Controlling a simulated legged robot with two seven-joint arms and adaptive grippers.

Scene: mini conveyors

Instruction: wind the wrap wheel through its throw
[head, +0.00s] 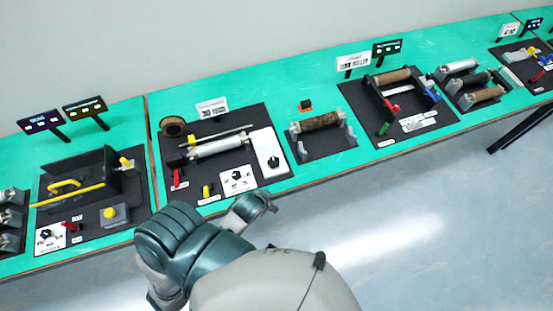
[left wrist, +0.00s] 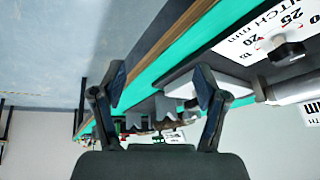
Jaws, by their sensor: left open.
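No label that I can read names the wrap wheel, so I cannot tell which part it is. The station on the dark mat in the middle of the head view has a black knob (head: 238,176) on a white dial card and another black knob (head: 273,161) on a white panel. My left gripper (head: 264,203) is at the bench's front edge, below these knobs. Its two fingers (left wrist: 160,88) are spread apart with nothing between them. My right gripper is not seen.
The same station has a pale roller (head: 217,146), a brown ring (head: 173,127), a red lever (head: 178,178) and a yellow peg (head: 206,190). A brown roller stand (head: 321,121) is to the right, a yellow-handled box station (head: 86,169) to the left. Floor in front is clear.

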